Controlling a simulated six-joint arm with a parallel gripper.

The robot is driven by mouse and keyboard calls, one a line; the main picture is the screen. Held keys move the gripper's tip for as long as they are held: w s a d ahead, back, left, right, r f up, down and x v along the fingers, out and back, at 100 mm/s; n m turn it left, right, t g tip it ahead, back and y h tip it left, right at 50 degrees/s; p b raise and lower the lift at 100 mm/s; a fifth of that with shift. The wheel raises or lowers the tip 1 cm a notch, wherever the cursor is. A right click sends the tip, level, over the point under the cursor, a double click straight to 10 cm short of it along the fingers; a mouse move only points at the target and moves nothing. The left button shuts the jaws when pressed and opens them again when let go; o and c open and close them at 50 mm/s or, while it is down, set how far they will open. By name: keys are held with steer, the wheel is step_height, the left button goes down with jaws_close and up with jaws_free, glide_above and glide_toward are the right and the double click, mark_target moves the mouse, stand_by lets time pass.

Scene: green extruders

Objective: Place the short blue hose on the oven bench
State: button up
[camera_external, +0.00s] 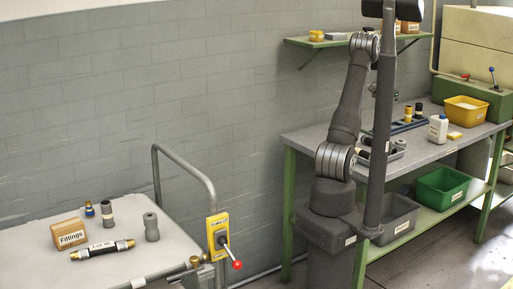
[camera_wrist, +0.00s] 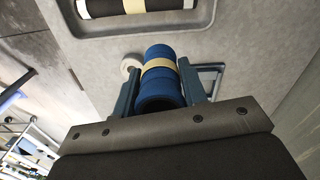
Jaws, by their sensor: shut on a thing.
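My gripper (camera_wrist: 160,77) is shut on a short blue hose (camera_wrist: 160,92) with a cream band around its middle. One finger is on each side of the hose, in the wrist view. A grey surface lies beyond the hose; I cannot tell how far off. In the external view, a grey-topped bench (camera_external: 312,136) with green legs stands at the right, near a cream, oven-like box (camera_external: 478,40). My arm stands in front of this bench. My fingers and the held hose cannot be made out in the external view.
On the bench are a blue rack (camera_external: 398,128) with dark pieces, a white bottle (camera_external: 438,129), a yellow bin (camera_external: 466,110) and a small tray. A tray with a dark banded hose (camera_wrist: 140,6) tops the wrist view. A cart (camera_external: 170,243) with fittings is at left.

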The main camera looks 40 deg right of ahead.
steer(key=s+d+m, duration=0.2)
steer(key=s+d, duration=0.3)
steer(key=s, duration=0.6)
steer(key=w+f, duration=0.2)
steer(key=w, duration=0.1)
steer(key=w+d+f, duration=0.1)
steer(key=w+f, duration=0.1)
steer(key=w, duration=0.2)
steer(key=w+f, duration=0.2)
steer(key=w, duration=0.2)
steer(key=shift+w+d+f, duration=0.1)
steer(key=shift+w+d, duration=0.1)
steer(key=shift+f, duration=2.05)
steer(key=shift+f, duration=0.15)
steer(key=o, duration=1)
steer(key=shift+o, duration=0.2)
step_height(320, 180, up, 12)
